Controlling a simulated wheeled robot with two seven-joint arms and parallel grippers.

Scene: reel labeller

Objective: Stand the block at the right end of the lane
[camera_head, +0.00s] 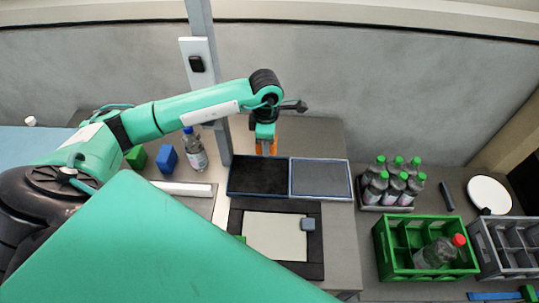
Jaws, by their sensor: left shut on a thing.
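My left gripper (266,146) is above the back of the grey table, behind the dark panel. It points down and is shut on an orange block (273,148), of which only a small part shows below the jaws. A green block (136,158) and a blue block (167,158) stand on the left of the table. A small grey-blue block (307,224) sits at the right side of a pale plate in a black frame (316,254). I cannot tell which surface is the lane. My right gripper is not in view.
A bottle (195,149) stands beside the blue block, near a grey post (217,105). A dark panel (258,177) and a grey panel (320,179) lie side by side. Bottles (388,183), a green crate (390,262) and a white plate (489,195) are at right. My green arm link covers the lower left.

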